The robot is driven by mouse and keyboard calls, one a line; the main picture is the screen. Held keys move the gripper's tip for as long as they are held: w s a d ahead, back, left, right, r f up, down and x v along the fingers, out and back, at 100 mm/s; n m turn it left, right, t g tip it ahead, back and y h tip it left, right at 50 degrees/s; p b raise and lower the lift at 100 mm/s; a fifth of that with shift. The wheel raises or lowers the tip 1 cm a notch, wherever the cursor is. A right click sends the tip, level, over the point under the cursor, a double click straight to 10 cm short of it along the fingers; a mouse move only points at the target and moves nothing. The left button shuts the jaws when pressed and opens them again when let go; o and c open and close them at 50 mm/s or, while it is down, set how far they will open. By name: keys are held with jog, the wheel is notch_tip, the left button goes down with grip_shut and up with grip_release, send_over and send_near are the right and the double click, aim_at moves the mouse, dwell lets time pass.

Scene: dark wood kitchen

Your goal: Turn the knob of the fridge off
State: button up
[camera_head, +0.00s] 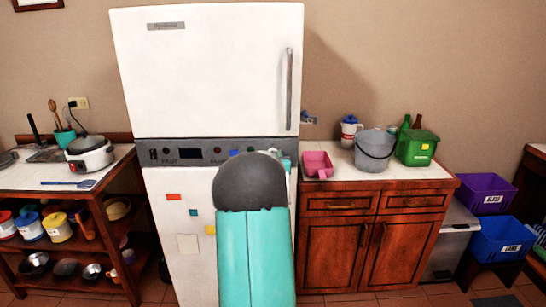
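The white fridge (215,70) stands against the wall, with an upper door and a lower door, both shut. My teal and dark grey arm rises in front of the lower door and covers part of the panel's right side. A small teal part of mine shows beside the panel's right end. My gripper's fingers are hidden behind the arm.
A wooden shelf table (115,177) with a white cooker (90,153) stands left of the fridge. A wooden cabinet (335,240) on the right bears a pink container (318,165), a grey bucket (375,150) and a green bin (417,147). A vertical handle (289,90) sticks out from the upper door.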

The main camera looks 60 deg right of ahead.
jog(key=o, duration=1)
jog(key=shift+a, duration=0.15)
jog(key=v, duration=1.3)
jog(key=shift+s+a, duration=0.15)
jog(key=shift+a, duration=0.1)
